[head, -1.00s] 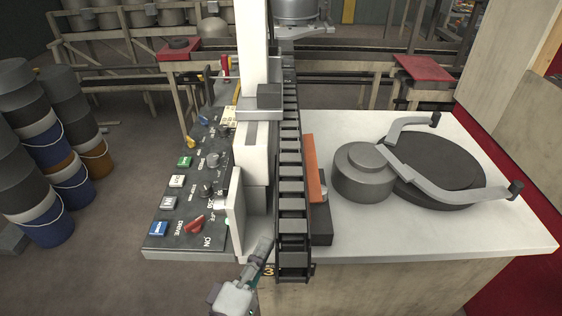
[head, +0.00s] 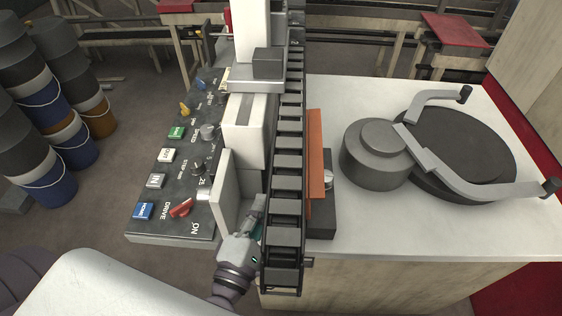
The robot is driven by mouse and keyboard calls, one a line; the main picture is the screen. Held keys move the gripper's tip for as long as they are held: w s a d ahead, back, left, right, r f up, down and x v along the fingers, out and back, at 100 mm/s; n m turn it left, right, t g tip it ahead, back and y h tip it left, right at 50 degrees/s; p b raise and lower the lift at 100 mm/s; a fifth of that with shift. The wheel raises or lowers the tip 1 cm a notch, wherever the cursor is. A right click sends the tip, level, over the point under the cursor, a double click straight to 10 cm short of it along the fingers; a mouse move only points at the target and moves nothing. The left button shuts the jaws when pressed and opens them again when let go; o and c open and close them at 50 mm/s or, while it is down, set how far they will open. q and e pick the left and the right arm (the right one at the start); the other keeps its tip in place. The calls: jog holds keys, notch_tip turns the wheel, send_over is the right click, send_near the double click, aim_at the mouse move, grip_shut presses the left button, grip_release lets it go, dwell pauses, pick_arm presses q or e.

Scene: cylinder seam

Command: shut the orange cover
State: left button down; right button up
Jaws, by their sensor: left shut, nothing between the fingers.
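The orange cover (head: 316,152) is a narrow upright orange panel just right of the black ladder-like chain (head: 287,180). A dark block (head: 322,222) with a small silver knob (head: 328,179) is beside its lower right side. My left gripper (head: 257,208) is shut and empty. It is left of the chain, beside the light upright plate (head: 224,190), with the chain between it and the cover. The cover's left side is partly hidden by the chain. My right gripper is not in view.
A control panel (head: 150,238) with coloured buttons and a red switch (head: 181,207) lies to the left. On the white tabletop (head: 400,235) at right stand a grey stepped cylinder (head: 376,165) and a dark disc (head: 460,145) with curved arms. Barrels stand at far left.

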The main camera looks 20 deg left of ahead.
aim_at(305, 160)
pick_arm(q)
jog(key=w+p, duration=0.1)
jog(key=w, duration=0.2)
jog(key=w+p, duration=0.2)
jog(key=w, duration=0.1)
jog(key=w+p, duration=0.1)
jog(key=w, duration=0.3)
jog(key=shift+a+r, duration=0.15)
jog(key=shift+r, duration=0.15)
jog(key=shift+w, duration=0.25)
jog(key=shift+p, duration=0.45)
